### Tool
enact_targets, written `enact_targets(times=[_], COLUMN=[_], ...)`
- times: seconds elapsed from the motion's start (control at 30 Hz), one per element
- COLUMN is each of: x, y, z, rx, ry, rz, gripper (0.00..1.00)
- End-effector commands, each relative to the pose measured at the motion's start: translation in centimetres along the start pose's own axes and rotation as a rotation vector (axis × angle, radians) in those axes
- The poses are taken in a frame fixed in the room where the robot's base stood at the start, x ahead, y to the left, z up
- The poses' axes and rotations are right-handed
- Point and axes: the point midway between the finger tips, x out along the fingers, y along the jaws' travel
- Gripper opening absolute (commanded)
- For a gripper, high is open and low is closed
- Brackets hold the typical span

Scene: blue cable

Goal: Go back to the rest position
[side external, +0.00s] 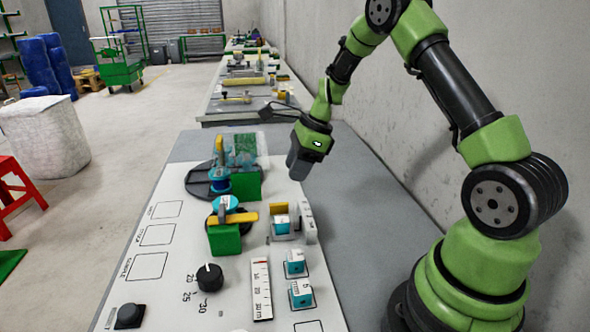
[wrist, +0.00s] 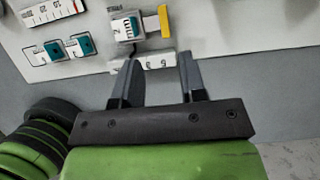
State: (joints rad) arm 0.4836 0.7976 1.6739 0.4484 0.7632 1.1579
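My gripper (side external: 298,162) hangs above the right edge of the white panel (side external: 158,290), tilted downward. In the wrist view my gripper's two dark fingers (wrist: 157,68) stand apart with nothing held between them. A white numbered block (wrist: 155,62) on the panel shows just beyond the fingertips. A blue spool (side external: 220,182) sits by a green block (side external: 247,186) at the panel's far end. A second blue-topped spool (side external: 226,202) with a yellow bar (side external: 234,219) stands over a nearer green block (side external: 225,240). I cannot make out a separate blue cable.
The panel also carries a black knob (side external: 209,277), a ruler strip (side external: 262,288) and small white-and-teal blocks (side external: 295,263). Bare grey table (side external: 365,210) lies to the right. A grey wall (side external: 520,70) stands behind my arm. Another loaded bench (side external: 215,108) stands farther back.

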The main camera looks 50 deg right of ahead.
Motion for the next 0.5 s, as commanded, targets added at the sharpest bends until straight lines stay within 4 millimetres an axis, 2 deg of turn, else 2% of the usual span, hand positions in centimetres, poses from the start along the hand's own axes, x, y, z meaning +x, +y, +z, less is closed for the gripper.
enact_targets(times=[0.13, 0.23, 0.37, 0.5], x=[-0.3, -1.9, -5.8, -10.4], y=[0.1, 0.8, 3.3, 7.5], z=[0.3, 1.5, 4.2, 6.6], rx=[-0.020, -0.113, -0.368, -0.713], ry=[0.000, -0.001, 0.002, 0.017], rz=[-0.003, -0.019, -0.059, -0.109], gripper=[0.38, 0.38, 0.38, 0.38])
